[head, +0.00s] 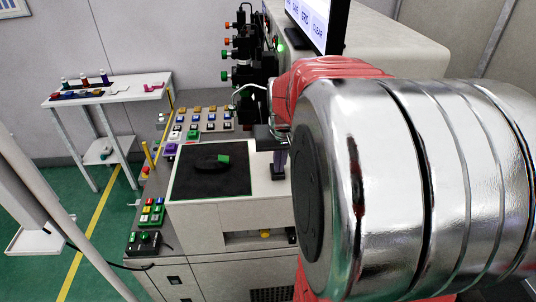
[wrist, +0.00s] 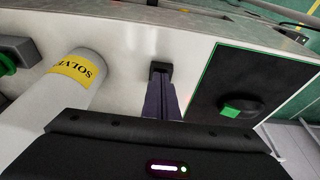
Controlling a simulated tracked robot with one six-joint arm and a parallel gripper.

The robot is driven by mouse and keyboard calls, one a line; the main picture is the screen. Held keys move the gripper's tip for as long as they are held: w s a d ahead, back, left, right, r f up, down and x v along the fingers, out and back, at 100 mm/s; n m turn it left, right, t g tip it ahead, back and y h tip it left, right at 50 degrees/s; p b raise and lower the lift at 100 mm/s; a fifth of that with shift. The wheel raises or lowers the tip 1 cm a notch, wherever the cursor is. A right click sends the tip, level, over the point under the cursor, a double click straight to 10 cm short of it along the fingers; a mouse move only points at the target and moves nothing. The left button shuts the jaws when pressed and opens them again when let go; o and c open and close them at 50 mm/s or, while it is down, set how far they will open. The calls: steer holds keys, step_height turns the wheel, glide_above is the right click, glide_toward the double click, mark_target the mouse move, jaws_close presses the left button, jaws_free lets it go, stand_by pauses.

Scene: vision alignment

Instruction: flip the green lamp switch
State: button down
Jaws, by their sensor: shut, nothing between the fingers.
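Several green controls are in view, and I cannot tell which is the green lamp switch. In the head view a black box with green knobs (head: 145,242) sits at the bench's front left corner. A panel of coloured buttons (head: 153,214) is just behind it. A larger green button (head: 194,133) is on the sloped panel further back. A small green light (head: 281,46) glows near the screen. My gripper (head: 278,174) is shut and empty, pointing down right of the black mat, apart from these controls. Its closed fingers also show in the wrist view (wrist: 160,72).
A black mat (head: 212,188) holds a dark rounded piece with a green block (head: 223,158). A white cylinder with a yellow label (wrist: 75,76) stands beside my fingers in the wrist view. Valves with coloured knobs (head: 240,50) rise at the back. A white side table (head: 110,90) is at left.

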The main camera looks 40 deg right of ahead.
steer(key=shift+w+d, duration=0.1)
steer(key=shift+w+d+r, duration=0.3)
steer(key=shift+w, duration=0.2)
steer(key=shift+r, duration=0.15)
stand_by(0.3)
steer(key=shift+r, duration=0.3)
steer(key=s+v, duration=0.1)
steer(key=v, duration=1.2)
steer(key=shift+a+f, duration=0.25)
steer(key=shift+a, duration=0.15)
steer(key=shift+s, duration=0.15)
